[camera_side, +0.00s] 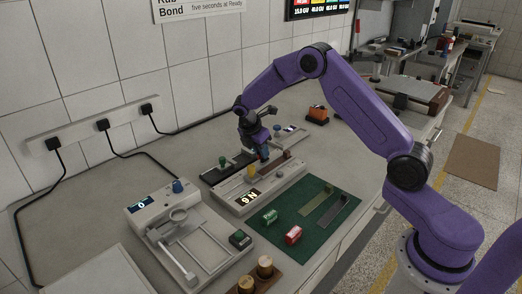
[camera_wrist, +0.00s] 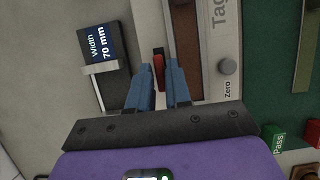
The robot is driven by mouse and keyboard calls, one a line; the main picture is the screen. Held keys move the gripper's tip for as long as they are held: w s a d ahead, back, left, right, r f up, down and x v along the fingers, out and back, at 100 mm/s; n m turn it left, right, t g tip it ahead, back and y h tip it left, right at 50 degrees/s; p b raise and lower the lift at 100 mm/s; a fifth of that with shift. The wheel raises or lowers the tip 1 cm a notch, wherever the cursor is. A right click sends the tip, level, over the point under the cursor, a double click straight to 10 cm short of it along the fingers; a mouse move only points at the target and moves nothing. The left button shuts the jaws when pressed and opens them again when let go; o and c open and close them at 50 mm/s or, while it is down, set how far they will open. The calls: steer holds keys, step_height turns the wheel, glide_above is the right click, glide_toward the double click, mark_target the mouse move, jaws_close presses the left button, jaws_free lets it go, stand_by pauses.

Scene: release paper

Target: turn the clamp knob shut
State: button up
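My gripper (camera_side: 263,154) is low over the far end of the pale bench instrument (camera_side: 247,203) in the side view. In the wrist view its two blue fingers (camera_wrist: 159,68) are apart, with a gap between them. A small red and dark part (camera_wrist: 158,60) shows between and just beyond the fingertips; I cannot tell whether they touch it or whether it is the clamp knob. The area under the fingertips is partly hidden.
A green mat (camera_side: 285,253) with a red block (camera_side: 293,235) and a green block (camera_side: 270,217) lies in front. A black "Width 70 mm" unit (camera_wrist: 102,60) and a grey Zero knob (camera_wrist: 228,66) flank the fingers.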

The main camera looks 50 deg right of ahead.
jaws_close()
steer(key=shift+m, duration=0.3)
steer(key=m, duration=0.2)
steer(key=m+g, duration=0.1)
steer(key=shift+w+m+g, duration=0.15)
steer(key=shift+m+g, duration=0.15)
steer(key=shift+m, duration=0.1)
steer(key=m, duration=0.2)
steer(key=m+g+y, duration=0.1)
steer(key=m, duration=0.1)
steer(key=shift+w+m+g, duration=0.1)
steer(key=shift+m+g, duration=0.2)
steer(key=m, duration=0.2)
steer(key=m+y, duration=0.1)
steer(key=m, duration=0.1)
steer(key=shift+d+g+y, duration=0.2)
steer(key=shift+g+y, duration=0.1)
steer(key=shift+g, duration=0.1)
steer(key=shift+d+m+y, duration=0.1)
steer(key=shift+m+y, duration=0.8)
steer(key=shift+m, duration=1.5)
steer(key=shift+w, duration=0.1)
